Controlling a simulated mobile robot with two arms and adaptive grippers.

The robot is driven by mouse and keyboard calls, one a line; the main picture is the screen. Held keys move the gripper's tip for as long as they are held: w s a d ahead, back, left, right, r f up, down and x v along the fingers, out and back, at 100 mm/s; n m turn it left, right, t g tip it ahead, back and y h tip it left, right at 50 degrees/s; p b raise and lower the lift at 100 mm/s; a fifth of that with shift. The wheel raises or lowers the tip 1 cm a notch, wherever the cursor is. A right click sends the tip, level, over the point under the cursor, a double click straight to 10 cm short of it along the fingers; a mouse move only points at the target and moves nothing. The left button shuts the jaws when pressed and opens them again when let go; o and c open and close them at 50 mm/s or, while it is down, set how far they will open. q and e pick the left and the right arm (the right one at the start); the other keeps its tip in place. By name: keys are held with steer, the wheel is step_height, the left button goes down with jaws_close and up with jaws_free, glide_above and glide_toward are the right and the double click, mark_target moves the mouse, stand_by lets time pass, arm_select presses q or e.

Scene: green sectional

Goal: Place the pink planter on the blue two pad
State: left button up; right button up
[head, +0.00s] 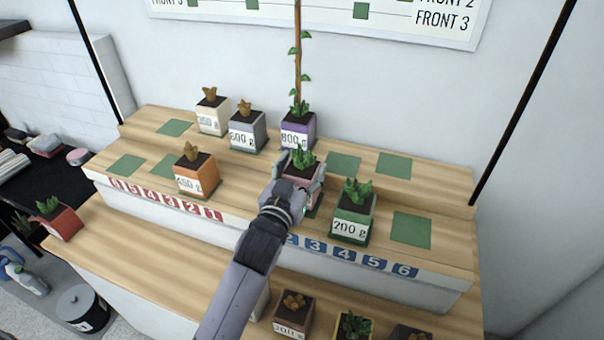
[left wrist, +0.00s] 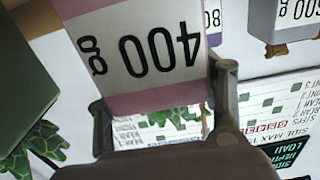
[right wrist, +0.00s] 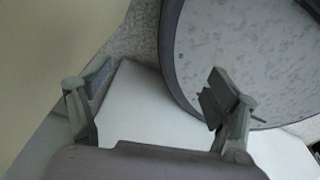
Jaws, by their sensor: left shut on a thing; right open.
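The pink planter (head: 299,172), with a green leafy plant, is in my left gripper (head: 297,188) above the front row of the display. In the left wrist view the pink planter (left wrist: 150,102) shows its 400 g label upside down between the fingers (left wrist: 165,110). A green pad (head: 313,209) shows partly beneath and right of it; I cannot tell whether they touch. The blue 2 label (head: 290,239) is on the display front, partly behind my arm. My right gripper (right wrist: 158,108) is open and empty, seen only in the right wrist view.
The green 200 g planter (head: 353,216) stands close to the right. The purple planter (head: 298,130) with a tall stem stands behind. The orange planter (head: 197,176) is at left. Bare pads lie at the right (head: 411,231) and rear (head: 394,165). More planters (head: 293,316) stand below.

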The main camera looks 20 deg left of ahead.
arm_select(q)
steer(key=shift+f, duration=0.65)
steer(key=shift+f, duration=0.2)
steer(key=o, duration=1.5)
